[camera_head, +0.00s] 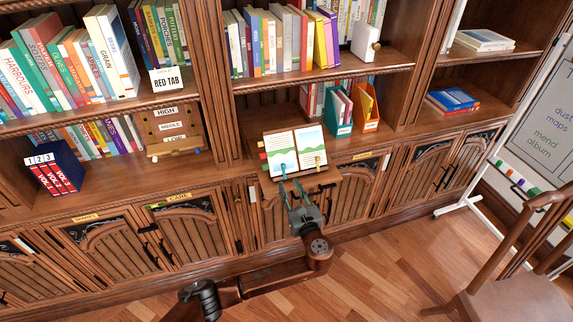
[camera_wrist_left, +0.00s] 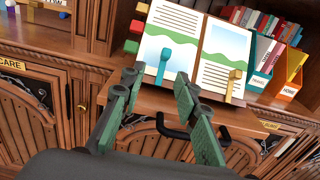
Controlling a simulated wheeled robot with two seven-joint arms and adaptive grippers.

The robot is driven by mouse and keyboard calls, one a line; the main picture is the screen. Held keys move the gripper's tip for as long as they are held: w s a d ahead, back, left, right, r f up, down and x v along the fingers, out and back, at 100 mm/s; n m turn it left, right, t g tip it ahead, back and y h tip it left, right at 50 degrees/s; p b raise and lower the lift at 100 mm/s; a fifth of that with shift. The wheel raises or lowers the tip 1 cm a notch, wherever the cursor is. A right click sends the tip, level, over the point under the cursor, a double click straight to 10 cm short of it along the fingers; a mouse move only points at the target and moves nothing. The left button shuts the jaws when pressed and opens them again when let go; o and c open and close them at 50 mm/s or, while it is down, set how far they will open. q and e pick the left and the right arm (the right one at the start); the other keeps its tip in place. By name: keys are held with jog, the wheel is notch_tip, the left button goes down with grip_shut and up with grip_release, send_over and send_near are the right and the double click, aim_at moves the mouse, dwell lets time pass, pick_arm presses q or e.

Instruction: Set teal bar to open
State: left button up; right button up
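An open book (camera_head: 294,151) rests on a wooden stand on the shelf ledge. The teal bar (camera_head: 283,168) lies upright across the lower part of its left page. It also shows in the left wrist view (camera_wrist_left: 162,65), with a rounded upper end. A yellow bar (camera_wrist_left: 234,84) sits on the right page. My left gripper (camera_head: 291,188) is just in front of the book's lower edge. In the left wrist view its fingers (camera_wrist_left: 157,82) are apart and empty, with the teal bar seen beyond the gap between them. My right gripper is out of view.
A black drawer handle (camera_wrist_left: 185,130) lies below the stand, close to my left fingers. Coloured tabs (camera_wrist_left: 133,46) stick out at the book's left. Teal and orange file boxes (camera_head: 366,107) stand to the right. A chair (camera_head: 520,290) is at the lower right.

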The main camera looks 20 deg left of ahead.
aim_at(284, 166)
pick_arm(q)
jog(key=x, duration=0.2)
jog(key=r+b+x, duration=0.1)
jog(key=x, duration=0.2)
jog(key=b+x, duration=0.1)
jog(key=x, duration=0.1)
jog(key=shift+w+d+r, duration=0.2)
jog(key=shift+w+r, duration=0.05)
jog(key=shift+w, duration=0.1)
jog(key=shift+w+a, duration=0.1)
jog(key=shift+w, duration=0.05)
jog(key=shift+c, duration=0.8)
jog(key=c, duration=0.5)
grip_shut()
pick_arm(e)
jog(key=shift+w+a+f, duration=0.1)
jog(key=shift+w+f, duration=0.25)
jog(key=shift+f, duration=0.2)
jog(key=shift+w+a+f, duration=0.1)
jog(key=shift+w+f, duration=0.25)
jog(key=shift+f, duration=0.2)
